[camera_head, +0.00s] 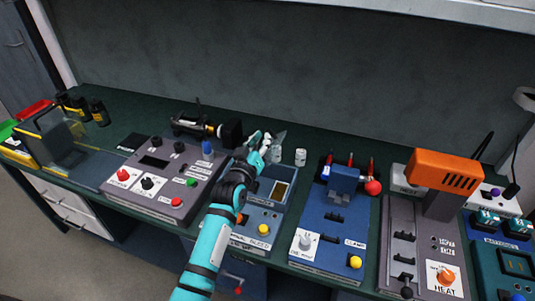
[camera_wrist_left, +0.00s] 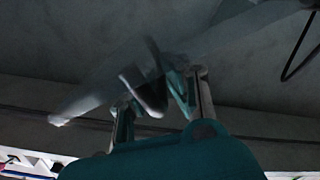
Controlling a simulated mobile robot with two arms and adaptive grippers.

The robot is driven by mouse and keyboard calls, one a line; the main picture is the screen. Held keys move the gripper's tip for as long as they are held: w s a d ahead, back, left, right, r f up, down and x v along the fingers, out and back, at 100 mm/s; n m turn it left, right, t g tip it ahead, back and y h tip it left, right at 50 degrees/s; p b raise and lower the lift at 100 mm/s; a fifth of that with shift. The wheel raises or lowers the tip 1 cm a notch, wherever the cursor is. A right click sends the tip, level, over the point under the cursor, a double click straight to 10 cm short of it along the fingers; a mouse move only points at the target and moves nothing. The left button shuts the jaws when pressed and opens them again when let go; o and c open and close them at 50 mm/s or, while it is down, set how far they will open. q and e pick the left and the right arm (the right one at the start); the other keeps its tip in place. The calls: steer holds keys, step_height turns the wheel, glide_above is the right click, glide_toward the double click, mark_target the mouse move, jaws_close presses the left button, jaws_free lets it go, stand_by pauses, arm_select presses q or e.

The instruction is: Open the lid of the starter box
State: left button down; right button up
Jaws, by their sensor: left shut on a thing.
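The starter box seems to be the blue box (camera_head: 262,213) at the middle of the bench. It is partly hidden by my left arm, and its upper part shows a recess with a yellowish panel. A clear lid-like piece (camera_head: 279,147) stands steeply tilted at its back edge. My left gripper (camera_head: 263,149) is at this piece, shut on it. In the left wrist view, my left gripper (camera_wrist_left: 165,92) is shut on a small dark part beside a see-through sheet (camera_wrist_left: 235,38). The exact grip is blurred and dim. My right gripper is not in view.
A grey control box (camera_head: 165,178) stands to the left. A blue clamp unit (camera_head: 330,235) stands close to the right, with an orange heater (camera_head: 445,170) beyond. The wall is behind.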

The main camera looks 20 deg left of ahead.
arm_select(q)
steer(key=a+r+n+b, duration=0.1)
steer(key=a+n, duration=0.5)
steer(key=a, duration=0.4)
steer(key=a+r+n+b, duration=0.1)
steer(key=a+n+b, duration=0.1)
steer(key=a+n, duration=0.4)
steer(key=shift+w+a+r+n, duration=0.35)
steer(key=shift+a+n, duration=0.05)
steer(key=shift+a, duration=2.3)
